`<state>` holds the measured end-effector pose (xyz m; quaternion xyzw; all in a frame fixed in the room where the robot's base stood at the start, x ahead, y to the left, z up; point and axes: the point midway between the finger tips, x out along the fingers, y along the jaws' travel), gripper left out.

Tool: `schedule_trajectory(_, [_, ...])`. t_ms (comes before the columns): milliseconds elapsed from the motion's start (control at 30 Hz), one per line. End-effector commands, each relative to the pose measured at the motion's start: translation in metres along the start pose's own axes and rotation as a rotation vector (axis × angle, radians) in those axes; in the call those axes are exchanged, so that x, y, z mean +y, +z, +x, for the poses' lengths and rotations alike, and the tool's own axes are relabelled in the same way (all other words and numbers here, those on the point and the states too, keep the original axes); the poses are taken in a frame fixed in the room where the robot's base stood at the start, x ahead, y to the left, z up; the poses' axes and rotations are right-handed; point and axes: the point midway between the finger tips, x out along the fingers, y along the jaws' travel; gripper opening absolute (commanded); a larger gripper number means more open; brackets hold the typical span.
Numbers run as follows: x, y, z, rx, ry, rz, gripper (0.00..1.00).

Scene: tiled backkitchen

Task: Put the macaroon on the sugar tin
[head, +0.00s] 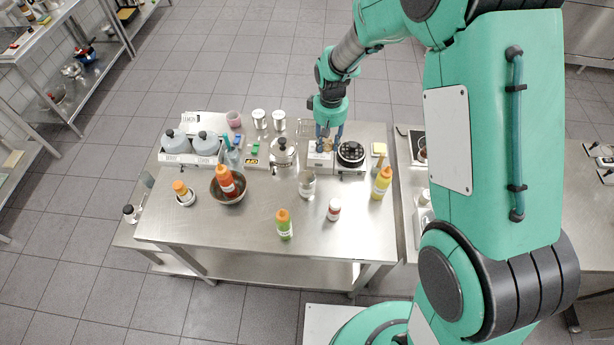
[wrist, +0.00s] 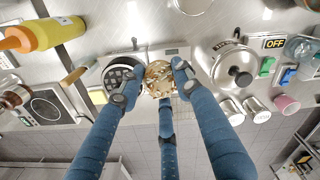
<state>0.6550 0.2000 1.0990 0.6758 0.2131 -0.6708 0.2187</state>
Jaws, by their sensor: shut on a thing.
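My gripper (head: 326,138) is at the back of the steel table, low over a white appliance. In the wrist view, the blue fingers of my gripper (wrist: 152,84) close around a round, tan, rough-surfaced piece, which I take as the macaroon (wrist: 158,76). In the head view the macaroon is too small and covered to make out clearly. Two metal tins stand at the back, to the left of my gripper: a left tin (head: 259,119) and a right tin (head: 279,121). They also show at the lower right in the wrist view (wrist: 257,110). I cannot read which one is sugar.
A black round grate (head: 351,152) lies just right of my gripper. A lidded pot (head: 283,155) stands to its left, a glass jar (head: 307,185) in front. The table's front left (head: 190,225) is clear.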

Motion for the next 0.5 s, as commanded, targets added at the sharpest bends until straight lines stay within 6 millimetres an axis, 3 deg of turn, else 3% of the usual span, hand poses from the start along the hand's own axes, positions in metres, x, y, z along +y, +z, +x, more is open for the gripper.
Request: schedule_trajectory(500, [-0.073, 0.09, -0.013, 0.003, 0.001, -0.024, 0.16])
